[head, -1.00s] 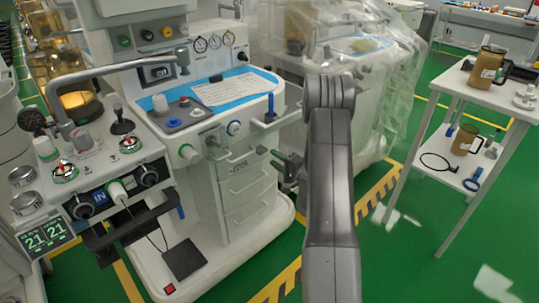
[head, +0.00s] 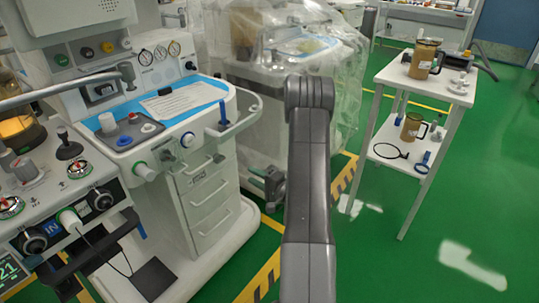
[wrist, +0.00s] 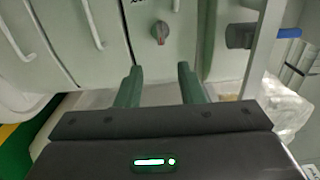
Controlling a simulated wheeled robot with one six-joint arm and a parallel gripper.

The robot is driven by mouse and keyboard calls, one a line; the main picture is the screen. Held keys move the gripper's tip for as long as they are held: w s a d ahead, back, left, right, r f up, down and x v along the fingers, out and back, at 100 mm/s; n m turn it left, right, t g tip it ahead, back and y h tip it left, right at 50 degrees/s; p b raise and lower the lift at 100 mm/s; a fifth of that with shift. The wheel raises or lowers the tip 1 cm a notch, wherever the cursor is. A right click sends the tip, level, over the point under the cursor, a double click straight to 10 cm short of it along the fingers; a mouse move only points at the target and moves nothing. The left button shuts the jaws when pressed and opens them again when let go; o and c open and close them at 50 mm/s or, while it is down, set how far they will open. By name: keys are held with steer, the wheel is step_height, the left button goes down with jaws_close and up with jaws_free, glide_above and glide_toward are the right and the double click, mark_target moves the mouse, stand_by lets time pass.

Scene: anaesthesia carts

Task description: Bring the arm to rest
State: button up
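My gripper (wrist: 158,86) shows in the wrist view with its two green fingers apart and nothing between them. It faces the front of a pale anaesthesia cart, close to a round grey and red knob (wrist: 160,31). In the head view my arm rises from the bottom centre and bends away at the top; the gripper end is mostly hidden, with a dark part (head: 273,187) showing left of the arm beside the cart. The anaesthesia cart (head: 202,185) has drawers and a blue top with a paper sheet.
A white two-shelf trolley (head: 455,105) with brown jugs stands at the right. A plastic-covered machine (head: 300,60) stands behind my arm. Another unit with knobs (head: 55,195) is at the left. Green floor (head: 400,265) is clear between my arm and the trolley.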

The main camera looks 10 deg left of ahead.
mark_target(223, 160)
steer(key=b+x, duration=0.1)
steer(key=x, duration=1.2)
steer(key=shift+a, duration=0.35)
